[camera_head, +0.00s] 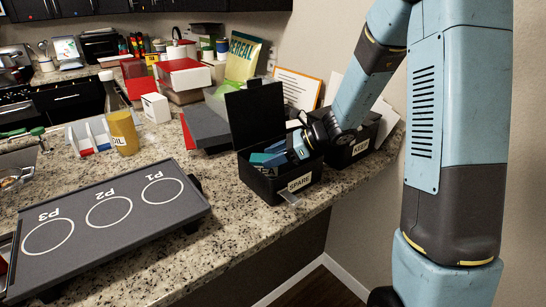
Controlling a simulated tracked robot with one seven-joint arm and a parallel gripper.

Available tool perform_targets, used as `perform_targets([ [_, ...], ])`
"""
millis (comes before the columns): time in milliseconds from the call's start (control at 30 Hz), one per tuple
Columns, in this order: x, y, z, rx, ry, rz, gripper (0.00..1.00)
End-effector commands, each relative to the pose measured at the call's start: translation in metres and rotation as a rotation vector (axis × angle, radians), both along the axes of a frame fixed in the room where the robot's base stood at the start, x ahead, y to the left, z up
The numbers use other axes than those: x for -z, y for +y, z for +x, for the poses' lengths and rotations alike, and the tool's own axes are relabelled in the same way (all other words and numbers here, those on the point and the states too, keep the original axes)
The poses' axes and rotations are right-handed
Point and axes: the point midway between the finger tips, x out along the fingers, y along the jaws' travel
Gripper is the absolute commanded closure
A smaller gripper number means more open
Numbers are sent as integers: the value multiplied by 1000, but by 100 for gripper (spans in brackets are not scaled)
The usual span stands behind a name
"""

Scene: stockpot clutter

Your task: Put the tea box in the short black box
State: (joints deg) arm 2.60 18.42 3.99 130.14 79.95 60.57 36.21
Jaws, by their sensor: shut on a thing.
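A short black box labelled SPARE (277,189) stands at the counter's right edge with its lid (255,112) raised at the back. My gripper (277,156) reaches down into its opening from the right. A dark teal item (261,158) shows at the fingertips, inside or just over the box's rim. My gripper is shut on it. It may be the tea box, but it is too small and too hidden to be sure. Whether it touches the box floor is hidden.
A second black box labelled KEEP (354,152) stands behind and right, partly hidden by my arm. A grey griddle (115,226) marked P1 to P3 lies front left.

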Motion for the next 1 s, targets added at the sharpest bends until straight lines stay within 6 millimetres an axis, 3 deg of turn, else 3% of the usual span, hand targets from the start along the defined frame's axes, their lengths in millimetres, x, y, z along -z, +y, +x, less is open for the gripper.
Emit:
perform_targets([
  [367, 3, 0, 0, 0, -1, 0, 75],
  [400, 3, 0, 0, -1, -2, 0, 40],
  [600, 3, 0, 0, -1, -2, 0, 21],
  [667, 3, 0, 0, -1, -2, 0, 17],
  [1000, -1, -3, 0, 0, -2, 0, 17],
])
